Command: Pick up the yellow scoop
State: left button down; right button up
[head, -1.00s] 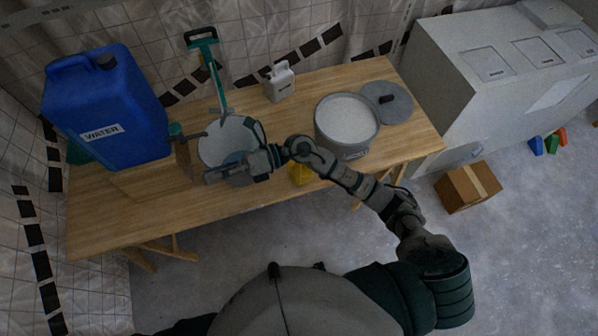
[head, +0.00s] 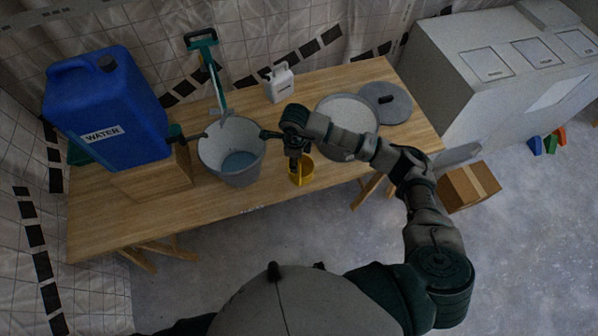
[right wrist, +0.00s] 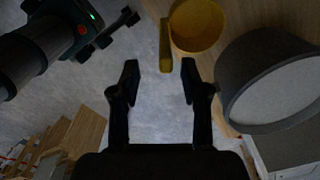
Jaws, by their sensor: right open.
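The yellow scoop (head: 306,174) is at the front edge of the wooden table, partly hidden behind my right gripper in the head view. In the right wrist view, the scoop's round cup (right wrist: 196,26) is at the top and its straight handle points down the picture. My right gripper (head: 294,168) is over the scoop; its two fingers also show in the right wrist view (right wrist: 160,78). They are open, and the handle's end appears in the gap between the fingertips, nearer the right one. I cannot tell whether they touch it. My left gripper is not in view.
A grey bucket (head: 214,150) stands left of the scoop. A tub of white powder (head: 362,108) stands right, beside a grey lid (head: 397,110). A cardboard box (head: 455,192) is on the floor.

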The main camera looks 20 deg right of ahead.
notch_tip(320, 180, down, 2)
jog(key=shift+f, duration=0.25)
jog(key=f, duration=0.5)
jog(key=shift+w+d+f+p, duration=0.25)
jog(key=shift+d+f+p, duration=0.1)
jog(key=shift+p, duration=0.05)
grip_shut()
